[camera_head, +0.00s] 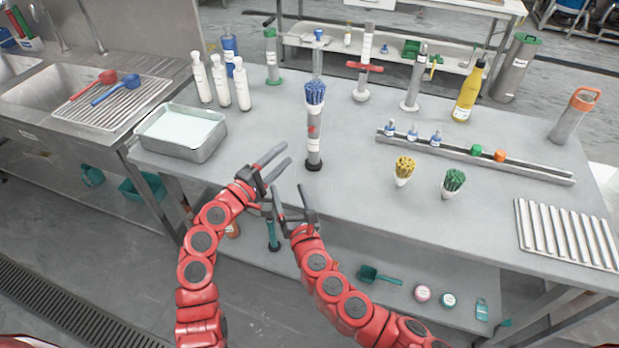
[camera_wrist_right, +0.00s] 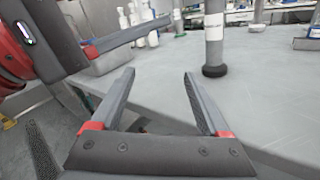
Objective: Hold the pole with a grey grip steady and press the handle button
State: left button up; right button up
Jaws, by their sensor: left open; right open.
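A grey upright pole (camera_head: 314,122) with a white label, a red mark, a black foot and a bundle of blue tips on top stands near the table's front edge. Its lower part and black foot also show in the right wrist view (camera_wrist_right: 214,45). I cannot make out a button on it. My left gripper (camera_head: 286,153) is open and empty, just left of the pole, apart from it.
A metal tray (camera_head: 212,145) and several white bottles (camera_head: 221,80) stand left. A pole with a red crossbar (camera_head: 366,67) stands behind. The table's front middle is clear.

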aim_at(317, 138)
jog(key=d+r+h, duration=0.1)
jog(key=w+d+h, duration=0.1)
jog(key=h, duration=0.1)
jog(key=w+d+r+m+h, duration=0.1)
jog(key=h, duration=0.1)
jog(key=shift+w+d+r+t, duration=0.2)
jog(key=shift+d+r+t, duration=0.1)
jog(key=shift+d, duration=0.1)
jog(key=shift+w+d+r+h, duration=0.2)
jog(key=shift+d+h, duration=0.4)
jog(key=shift+h, duration=0.3)
jog(key=w, duration=0.5)
jog(key=w+d, duration=0.1)
jog(key=w, duration=0.9)
jog(key=shift+w+d+f, duration=0.2)
jog(key=shift+w+d, duration=0.15)
jog(key=shift+d, duration=0.05)
jog(key=shift+w+a+r, duration=0.2)
jog(key=shift+w+a, duration=0.1)
jog(key=shift+w, duration=0.4)
grip_shut()
pick_arm(q)
grip_shut()
